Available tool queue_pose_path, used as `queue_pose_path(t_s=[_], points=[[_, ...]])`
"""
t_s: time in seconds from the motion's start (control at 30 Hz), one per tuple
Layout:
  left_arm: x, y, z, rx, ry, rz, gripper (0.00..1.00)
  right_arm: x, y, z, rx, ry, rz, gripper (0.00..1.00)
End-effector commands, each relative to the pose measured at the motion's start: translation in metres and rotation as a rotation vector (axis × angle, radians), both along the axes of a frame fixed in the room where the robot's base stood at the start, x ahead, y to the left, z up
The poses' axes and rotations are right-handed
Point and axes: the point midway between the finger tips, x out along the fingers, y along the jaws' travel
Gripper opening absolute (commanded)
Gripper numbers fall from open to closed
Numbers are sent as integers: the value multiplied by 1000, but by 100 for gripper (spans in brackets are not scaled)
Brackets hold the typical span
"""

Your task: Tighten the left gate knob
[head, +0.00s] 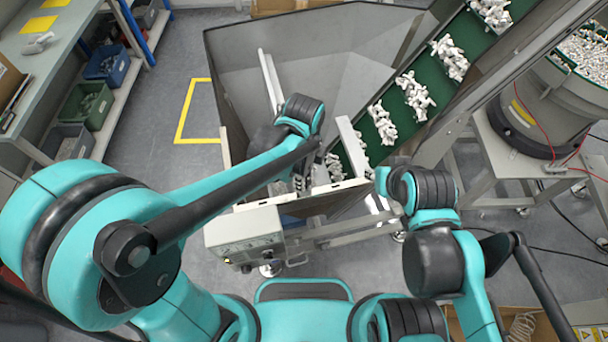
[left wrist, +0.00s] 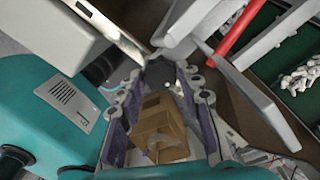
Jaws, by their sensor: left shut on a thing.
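My left gripper (head: 300,182) reaches down at the front of the grey hopper (head: 340,70), by its gate rails; its wrist partly hides it in the head view. In the left wrist view its two fingers (left wrist: 160,88) close around a small dark knob (left wrist: 160,72) at the gate. The gripper is shut on this knob, and the fingertips hide part of it. The knob is hidden in the head view. My right arm is bent at the right of the hopper front; its gripper cannot be made out.
A green conveyor belt (head: 385,125) with clumps of white parts rises to the right. A grey control box (head: 244,233) sits below the hopper front. A bowl feeder (head: 545,110) stands at the right. Open floor is at the left.

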Motion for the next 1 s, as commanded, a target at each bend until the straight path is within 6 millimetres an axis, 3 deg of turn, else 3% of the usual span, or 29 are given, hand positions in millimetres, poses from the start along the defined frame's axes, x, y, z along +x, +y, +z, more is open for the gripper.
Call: queue_pose_path(t_s=[0.2,0.23,0.3,0.67,0.77,1.0], points=[[1,0,1,0,-2,0,6,0,0,0,0,0,0,32],[1,0,1,0,-2,0,43,0,0,0,0,0,0,32],[1,0,0,1,-1,0,56,0,0,0,0,0,0,32],[0,0,4,0,0,1,56,0,0,0,0,0,0,32],[0,0,16,0,0,1,56,0,0,0,0,0,0,32],[0,0,68,0,0,1,56,0,0,0,0,0,0,32]])
